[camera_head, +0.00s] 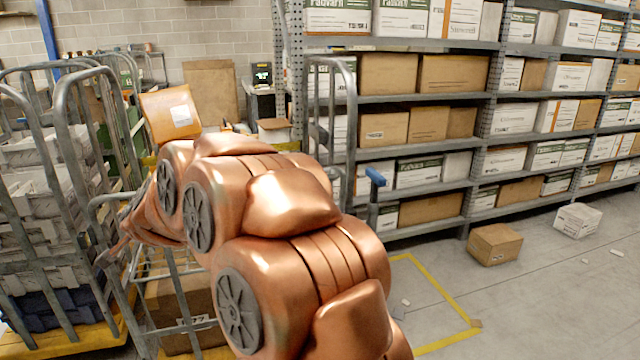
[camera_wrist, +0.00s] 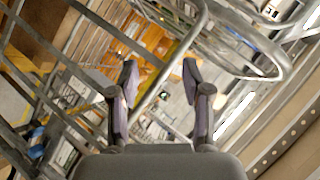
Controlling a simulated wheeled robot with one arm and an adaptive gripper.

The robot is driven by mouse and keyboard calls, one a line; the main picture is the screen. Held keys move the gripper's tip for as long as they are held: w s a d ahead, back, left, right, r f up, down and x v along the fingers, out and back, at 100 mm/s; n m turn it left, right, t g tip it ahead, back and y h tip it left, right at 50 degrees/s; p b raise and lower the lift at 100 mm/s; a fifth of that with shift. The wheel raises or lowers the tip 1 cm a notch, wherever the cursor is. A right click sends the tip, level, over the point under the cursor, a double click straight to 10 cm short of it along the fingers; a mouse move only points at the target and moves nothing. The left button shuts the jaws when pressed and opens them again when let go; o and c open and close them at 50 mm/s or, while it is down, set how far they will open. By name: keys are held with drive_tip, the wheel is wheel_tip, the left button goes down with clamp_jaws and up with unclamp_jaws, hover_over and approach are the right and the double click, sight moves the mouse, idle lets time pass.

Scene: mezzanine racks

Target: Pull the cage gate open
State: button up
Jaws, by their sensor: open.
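The cage gate (camera_head: 183,300) is a grey tubular metal frame at the lower left of the head view, partly hidden behind my arm. In the wrist view, a curved grey tube (camera_wrist: 167,76) runs diagonally between my two fingertips. I cannot tell whether the fingers touch it or whether it lies beyond them. My gripper (camera_wrist: 160,78) is open, with its fingers apart on either side of that tube and nothing clamped. In the head view my arm reaches left toward the gate, and its fingertips are hard to make out.
Another roll cage (camera_head: 66,130) with stacked grey trays stands at the left. A cardboard box (camera_head: 185,298) sits in the cage behind the gate. Racks of boxes (camera_head: 420,160) line the right. A carton (camera_head: 495,244) lies on the floor. Floor at the lower right is mostly clear.

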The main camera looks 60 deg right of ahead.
drive_tip(key=s+d+m+g+h+b, duration=0.1)
drive_tip(key=s+d+m+g+h, duration=0.25)
drive_tip(key=d, duration=0.85)
drive_tip(key=s+d+m+h, duration=0.3)
drive_tip(key=d+m+h, duration=0.3)
drive_tip(key=d, duration=0.6)
drive_tip(key=s+d+f+m+g, duration=0.1)
drive_tip(key=s+d+m+g, duration=0.2)
drive_tip(key=s+d, duration=0.2)
drive_tip(key=s+d+f+m+g+h, duration=0.1)
drive_tip(key=s+d+m+g, duration=0.2)
drive_tip(key=s+d, duration=0.2)
drive_tip(key=s+d+m+g+h, duration=0.1)
drive_tip(key=s+d+m+g, duration=0.2)
drive_tip(key=s+d, duration=0.3)
drive_tip(key=shift+s+d+f+h, duration=0.1)
drive_tip(key=shift+d+f+h, duration=0.1)
drive_tip(key=shift+d, duration=0.8)
drive_tip(key=shift+d+f+h, duration=0.1)
drive_tip(key=shift+d+f, duration=0.1)
drive_tip(key=shift+d, duration=0.75)
drive_tip(key=shift+d+f, duration=0.15)
drive_tip(key=shift+d, duration=0.3)
clamp_jaws()
